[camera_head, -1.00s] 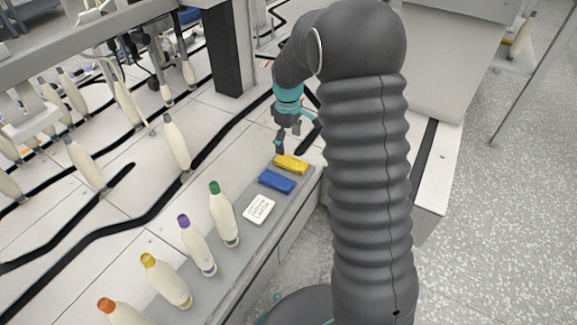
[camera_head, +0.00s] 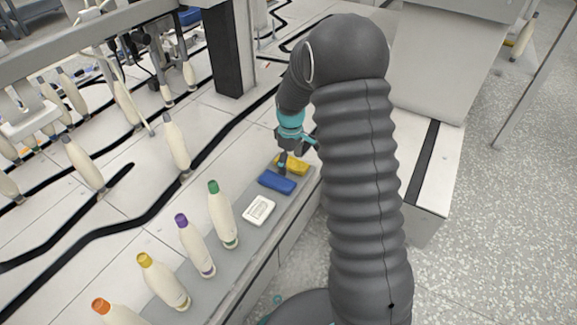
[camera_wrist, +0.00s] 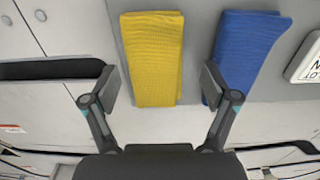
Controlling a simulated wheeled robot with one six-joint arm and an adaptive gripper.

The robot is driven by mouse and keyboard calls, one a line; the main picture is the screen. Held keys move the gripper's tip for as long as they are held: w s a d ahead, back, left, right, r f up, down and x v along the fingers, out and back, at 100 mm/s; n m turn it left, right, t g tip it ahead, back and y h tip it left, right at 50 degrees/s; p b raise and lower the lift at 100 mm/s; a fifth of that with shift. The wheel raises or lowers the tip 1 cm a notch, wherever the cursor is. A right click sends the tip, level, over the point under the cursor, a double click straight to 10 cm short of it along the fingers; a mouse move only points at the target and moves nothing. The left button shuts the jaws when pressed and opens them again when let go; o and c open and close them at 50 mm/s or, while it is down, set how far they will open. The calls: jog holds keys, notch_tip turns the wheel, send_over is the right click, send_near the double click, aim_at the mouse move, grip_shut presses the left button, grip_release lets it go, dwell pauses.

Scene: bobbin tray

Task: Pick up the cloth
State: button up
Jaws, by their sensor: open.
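A folded yellow cloth (camera_head: 292,163) lies on the grey strip at the edge of the table. In the wrist view the yellow cloth (camera_wrist: 153,60) is at upper centre, between the lines of my two fingers. A folded blue cloth (camera_head: 276,182) lies beside it; in the wrist view the blue cloth (camera_wrist: 252,45) is to the right, partly behind my right finger. My gripper (camera_wrist: 160,88) is open and empty. In the head view my gripper (camera_head: 295,155) is over the yellow cloth and partly covers it. Whether a finger touches a cloth I cannot tell.
A dark post (camera_head: 230,65) stands behind my gripper.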

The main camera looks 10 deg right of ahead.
aim_at(290, 161)
jog(key=c, duration=1.1)
jog(key=shift+o, duration=0.2)
jog(key=shift+r, duration=0.1)
jog(key=shift+r, duration=0.65)
notch_tip(290, 161, up, 3)
jog(key=shift+w+f+p, duration=0.1)
jog(key=shift+f+p, duration=0.1)
jog(key=shift+p, duration=0.25)
jog(key=s+d+r+p, duration=0.1)
jog(key=s+d+r, duration=0.5)
jog(key=d, duration=0.3)
jog(key=shift+s+d+r, duration=0.2)
jog(key=shift+d+r, duration=0.2)
jog(key=shift+r, duration=0.05)
